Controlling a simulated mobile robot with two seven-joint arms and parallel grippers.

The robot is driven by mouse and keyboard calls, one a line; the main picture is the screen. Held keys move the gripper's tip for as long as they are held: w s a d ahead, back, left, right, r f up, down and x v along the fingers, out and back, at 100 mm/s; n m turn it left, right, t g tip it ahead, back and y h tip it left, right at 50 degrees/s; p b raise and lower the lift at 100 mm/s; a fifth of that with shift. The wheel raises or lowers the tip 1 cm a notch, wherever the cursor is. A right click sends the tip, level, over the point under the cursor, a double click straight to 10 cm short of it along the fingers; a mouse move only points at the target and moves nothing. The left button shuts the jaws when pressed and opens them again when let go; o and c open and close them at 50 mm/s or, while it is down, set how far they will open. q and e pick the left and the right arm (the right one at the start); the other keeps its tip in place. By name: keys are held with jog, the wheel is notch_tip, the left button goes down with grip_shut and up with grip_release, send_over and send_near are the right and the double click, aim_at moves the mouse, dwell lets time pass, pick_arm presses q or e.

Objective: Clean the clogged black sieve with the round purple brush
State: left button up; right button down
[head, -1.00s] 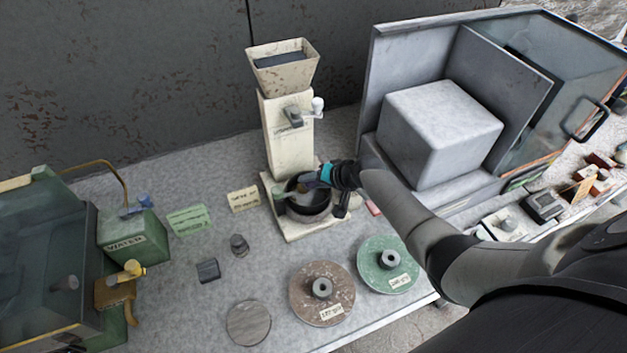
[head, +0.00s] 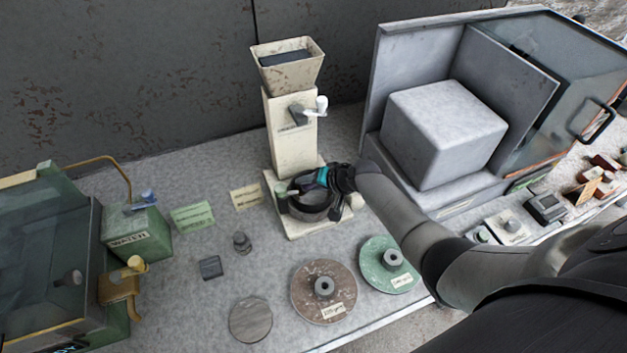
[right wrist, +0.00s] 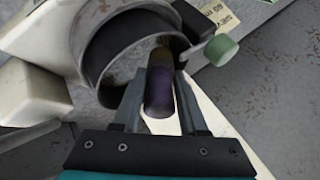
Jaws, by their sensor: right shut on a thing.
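The black sieve (head: 318,212) is a round, open ring on the base of the cream stand; its dark wall curves across the upper left of the right wrist view (right wrist: 115,38). My right gripper (head: 303,187) is at the sieve's back rim. In the right wrist view, my right gripper (right wrist: 160,92) is shut on the round purple brush (right wrist: 160,88), whose far end is brownish and lies at the sieve's opening. I cannot tell whether the brush touches the mesh, which is hidden. My left gripper is not in view.
The cream stand (head: 290,135) with a hopper rises behind the sieve. A green knob (right wrist: 222,48) sits beside the sieve. A brown disc (head: 305,300) and a green disc (head: 375,275) lie in front. A grey block (head: 445,125) stands in a cabinet at right.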

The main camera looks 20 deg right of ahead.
jog(key=shift+f, duration=0.1)
jog(key=shift+d, duration=0.1)
jog(key=shift+d+b, duration=0.9)
jog(key=shift+d, duration=0.75)
jog(key=shift+a+p, duration=0.5)
jog(key=shift+a, duration=0.1)
jog(key=shift+a+p, duration=0.35)
jog(key=shift+a, duration=0.85)
jog(key=shift+d, duration=0.15)
jog(key=shift+d+b, duration=0.85)
jog(key=shift+d, duration=0.85)
